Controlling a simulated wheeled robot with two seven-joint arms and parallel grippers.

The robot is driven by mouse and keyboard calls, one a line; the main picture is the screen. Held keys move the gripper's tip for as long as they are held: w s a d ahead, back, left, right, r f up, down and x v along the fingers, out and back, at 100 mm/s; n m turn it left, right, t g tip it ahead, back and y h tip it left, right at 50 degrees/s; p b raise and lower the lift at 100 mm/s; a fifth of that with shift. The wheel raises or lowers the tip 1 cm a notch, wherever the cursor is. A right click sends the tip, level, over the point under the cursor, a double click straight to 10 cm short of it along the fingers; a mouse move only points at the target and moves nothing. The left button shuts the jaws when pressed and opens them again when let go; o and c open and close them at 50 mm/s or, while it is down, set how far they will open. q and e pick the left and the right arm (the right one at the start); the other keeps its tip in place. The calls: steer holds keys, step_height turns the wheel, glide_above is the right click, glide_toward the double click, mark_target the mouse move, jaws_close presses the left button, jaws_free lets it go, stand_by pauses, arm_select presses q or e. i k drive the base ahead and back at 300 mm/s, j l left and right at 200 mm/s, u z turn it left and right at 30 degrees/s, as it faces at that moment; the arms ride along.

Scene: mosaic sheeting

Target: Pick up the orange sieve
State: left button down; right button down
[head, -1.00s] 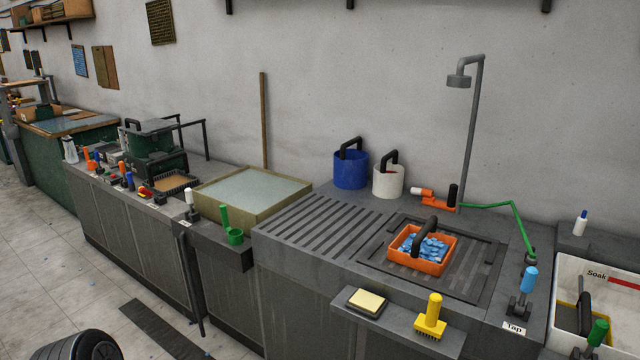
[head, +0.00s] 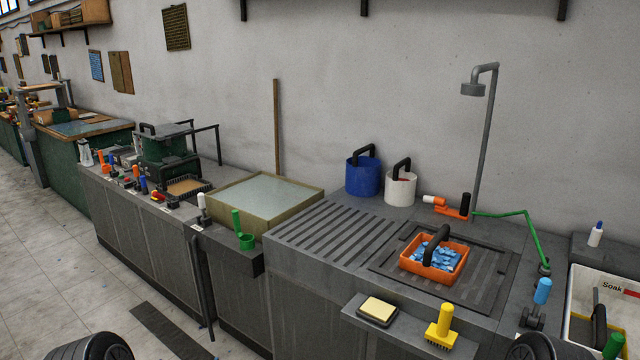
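The orange sieve (head: 408,263) is a shallow rectangular tray with a black arched handle (head: 437,246). It sits upright on the dark slatted drain grate (head: 484,293) of the grey counter. Several blue tile pieces (head: 436,257) lie inside it. Nothing touches the handle. Only dark rounded parts of my own arms show at the bottom left and bottom right edges. Neither gripper's fingers are in view.
A shower pipe (head: 487,130), an orange valve (head: 452,211) and a green hose (head: 525,222) stand behind the sieve. Blue (head: 362,177) and white (head: 400,188) buckets stand behind left. A yellow brush (head: 440,328) and sponge (head: 379,307) sit on the front ledge. The ribbed drainboard (head: 325,232) is clear.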

mark_target(436, 258)
steer(key=i+j+z, duration=0.1)
steer(key=z, duration=0.6)
